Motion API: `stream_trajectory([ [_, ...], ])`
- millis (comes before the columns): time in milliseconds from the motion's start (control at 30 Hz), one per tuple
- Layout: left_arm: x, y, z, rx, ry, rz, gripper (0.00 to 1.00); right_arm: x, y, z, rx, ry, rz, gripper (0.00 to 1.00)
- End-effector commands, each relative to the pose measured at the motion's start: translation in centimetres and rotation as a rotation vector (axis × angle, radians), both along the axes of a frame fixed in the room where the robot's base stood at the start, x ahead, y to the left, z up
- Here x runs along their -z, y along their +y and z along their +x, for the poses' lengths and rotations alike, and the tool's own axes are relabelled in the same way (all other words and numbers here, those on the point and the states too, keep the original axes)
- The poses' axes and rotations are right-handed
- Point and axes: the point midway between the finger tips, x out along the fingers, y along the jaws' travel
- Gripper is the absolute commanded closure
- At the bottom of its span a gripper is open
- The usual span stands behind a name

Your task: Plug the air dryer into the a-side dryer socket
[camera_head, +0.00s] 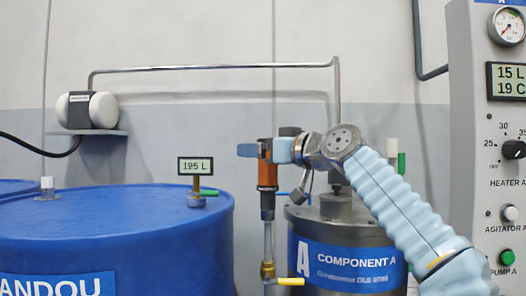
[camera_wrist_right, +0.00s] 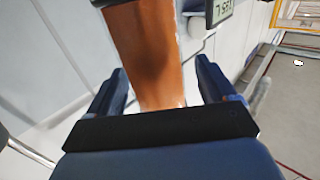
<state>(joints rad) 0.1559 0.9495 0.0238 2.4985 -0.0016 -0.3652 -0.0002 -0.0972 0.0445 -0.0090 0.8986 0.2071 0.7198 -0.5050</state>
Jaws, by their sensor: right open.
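An upright orange cylinder (camera_head: 267,174) with a dark lower end stands above a clear vertical tube, left of the grey Component A tank (camera_head: 345,255). I cannot tell for sure whether it is the air dryer. My right gripper (camera_head: 262,150) reaches in from the right at the cylinder's upper part. In the right wrist view the orange cylinder (camera_wrist_right: 146,50) lies between the two dark blue fingers of my open right gripper (camera_wrist_right: 162,72). I cannot tell whether a finger touches it. No clearly marked a-side dryer socket shows. My left gripper is not in view.
A blue drum (camera_head: 120,235) with a 195 L display (camera_head: 195,166) stands at the left. A brass fitting with a yellow handle (camera_head: 290,281) is below the cylinder. A metal pipe (camera_head: 210,67) runs behind. A control panel (camera_head: 470,150) stands at the right.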

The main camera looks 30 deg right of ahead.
Motion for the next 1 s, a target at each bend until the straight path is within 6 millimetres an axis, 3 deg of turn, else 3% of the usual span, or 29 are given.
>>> stream_trajectory([
  [200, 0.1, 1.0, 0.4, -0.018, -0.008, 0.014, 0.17, 0.1, -0.1, -0.4, 0.001, -0.001, 0.0, 0.17],
  [700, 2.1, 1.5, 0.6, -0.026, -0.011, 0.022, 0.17, 0.1, -2.8, -11.5, 0.001, -0.002, 0.0, 0.17],
  [1000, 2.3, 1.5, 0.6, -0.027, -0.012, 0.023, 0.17, 0.0, -3.3, -13.4, 0.0, 0.0, 0.0, 0.17],
])
